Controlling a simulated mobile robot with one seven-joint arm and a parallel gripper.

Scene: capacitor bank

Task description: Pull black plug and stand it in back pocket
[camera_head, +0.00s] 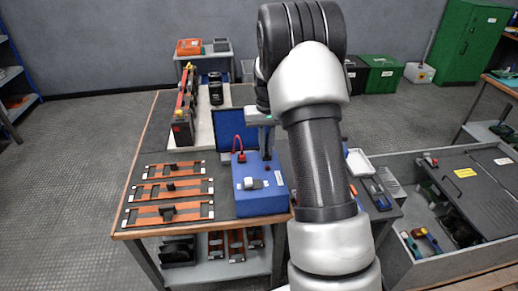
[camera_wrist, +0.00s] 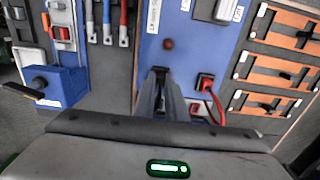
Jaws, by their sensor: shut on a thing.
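A blue box (camera_head: 262,201) stands near the front right of the workbench, and its face fills the middle of the wrist view (camera_wrist: 182,22). A red plug (camera_wrist: 204,82) with a red cable sits in it; it also shows in the head view (camera_head: 242,157). My gripper (camera_head: 266,154) points down at the right part of the box, its narrow fingers (camera_wrist: 158,76) close together. It is shut on the black plug, which is mostly hidden between the fingers. I cannot tell whether the plug is still in its socket. I cannot make out the back pocket.
Several orange strips with black handles (camera_head: 170,188) lie left of the box. A raised blue panel (camera_head: 228,130) stands behind it. Dark units (camera_head: 182,129) and a black cylinder (camera_head: 216,92) stand farther back. A grey bin (camera_head: 455,256) is at right. My arm blocks the bench's right side.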

